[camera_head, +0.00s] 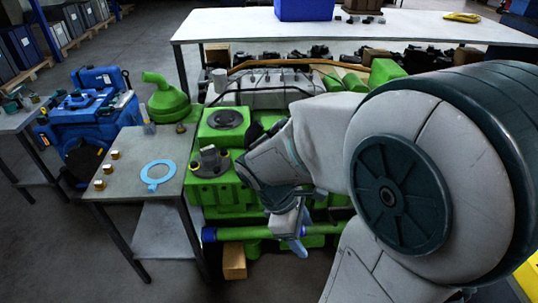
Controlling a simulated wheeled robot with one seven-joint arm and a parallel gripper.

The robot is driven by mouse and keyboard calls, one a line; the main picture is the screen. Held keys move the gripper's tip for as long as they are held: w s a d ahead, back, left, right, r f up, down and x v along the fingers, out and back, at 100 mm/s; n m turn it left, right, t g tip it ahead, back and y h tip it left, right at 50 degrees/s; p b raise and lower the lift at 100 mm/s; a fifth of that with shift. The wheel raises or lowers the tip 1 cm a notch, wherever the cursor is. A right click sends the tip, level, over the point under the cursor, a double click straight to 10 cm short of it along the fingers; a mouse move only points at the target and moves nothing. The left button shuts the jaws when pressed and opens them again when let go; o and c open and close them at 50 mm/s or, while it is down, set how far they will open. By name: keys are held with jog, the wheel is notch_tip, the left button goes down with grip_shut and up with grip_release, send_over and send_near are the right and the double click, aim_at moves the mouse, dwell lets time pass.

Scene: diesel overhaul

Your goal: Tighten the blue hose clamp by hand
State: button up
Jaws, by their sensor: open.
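A green hose or pipe (250,233) runs level along the low front of the green engine (222,190). A dark blue band (208,234) sits around its left end and looks like the blue hose clamp; its screw or tab is too small to make out. My gripper (297,246) reaches down in front of the pipe, to the right of this band and apart from it. The gripper is open, with a light blue-grey finger showing low down. My arm hides the engine's right part and some of the pipe. I cannot tell whether the fingers touch the pipe.
A cardboard-coloured block (234,261) is under the engine. A long white table (400,25) stands behind. Floor at front left is clear.

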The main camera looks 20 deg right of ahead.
jog(key=w+d+f+n+h+b, duration=0.25)
jog(key=f+n+h, duration=0.2)
jog(key=n, duration=0.55)
jog(key=w+d+f+n+h+b, duration=0.2)
jog(key=d+f+n+h, duration=0.15)
jog(key=n+h, duration=0.45)
jog(key=w+a+f+n+t+b, duration=0.3)
jog(key=w+n+t, duration=0.45)
jog(key=n, duration=0.85)
jog(key=w+a+f+n+t+b, duration=0.1)
jog(key=w+a+f+n+t, duration=0.3)
jog(key=n+t, duration=0.95)
jog(key=w+d+r+n+g, duration=0.1)
jog(key=w+d, duration=0.2)
jog(key=w+d+r+n+g, duration=0.1)
jog(key=w+d+r, duration=0.1)
jog(key=w+d, duration=0.1)
jog(key=w+d+r+n+g, duration=0.1)
jog(key=w+d, duration=0.3)
jog(key=shift+d+r+y, duration=0.25)
jog(key=shift+y, duration=0.1)
jog(key=c, duration=1)
